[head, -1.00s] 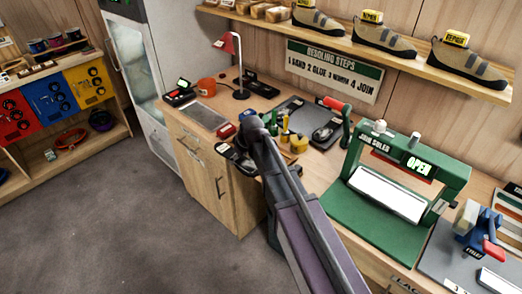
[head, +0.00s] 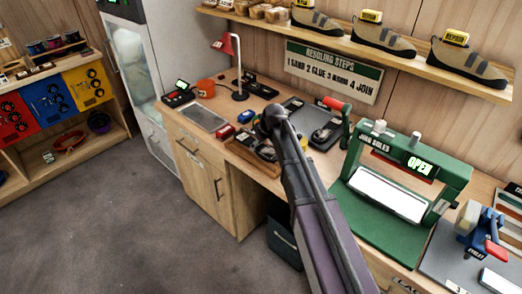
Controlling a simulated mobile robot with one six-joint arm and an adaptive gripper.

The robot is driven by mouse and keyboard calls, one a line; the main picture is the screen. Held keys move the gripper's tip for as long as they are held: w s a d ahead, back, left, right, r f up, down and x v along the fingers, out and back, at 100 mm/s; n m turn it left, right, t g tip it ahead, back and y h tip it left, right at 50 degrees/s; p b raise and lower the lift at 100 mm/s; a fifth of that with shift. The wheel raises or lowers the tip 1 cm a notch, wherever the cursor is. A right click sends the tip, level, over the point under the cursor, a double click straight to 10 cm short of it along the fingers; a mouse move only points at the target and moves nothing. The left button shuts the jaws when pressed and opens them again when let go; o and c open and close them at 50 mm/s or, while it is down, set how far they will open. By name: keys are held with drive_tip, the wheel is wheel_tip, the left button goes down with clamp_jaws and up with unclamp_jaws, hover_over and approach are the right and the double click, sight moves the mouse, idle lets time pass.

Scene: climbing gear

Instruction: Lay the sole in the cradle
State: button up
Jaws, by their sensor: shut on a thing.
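My arm reaches up from the bottom of the head view, and its wrist is over the workbench. My gripper (head: 265,152) is at the far end, mostly hidden by my own arm, low over the tool tray. It is shut on a dark thing, which I take to be the sole; its outline is largely hidden. A green press marked "JOIN SOLES" (head: 448,178) stands to the right, its display reading "OPEN". A pale, flat bed (head: 388,196) lies inside it; I cannot tell whether this is the cradle. The gripper is left of the press and apart from it.
A wooden tool tray (head: 240,153) is beside the gripper. A blue clamp (head: 478,228) is right of the press. Shoes stand on the shelf (head: 480,76) above.

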sight(263, 145)
drive_tip(key=shift+w+d, duration=0.35)
drive_tip(key=shift+w, duration=0.15)
wheel_tip(263, 145, down, 4)
drive_tip(key=b, duration=0.3)
drive_tip(key=shift+r+b, duration=0.15)
drive_tip(key=shift+b, duration=0.2)
drive_tip(key=o, duration=1.1)
drive_tip(key=shift+o, duration=0.2)
drive_tip(key=p+v, duration=1.1)
drive_tip(key=v, duration=0.1)
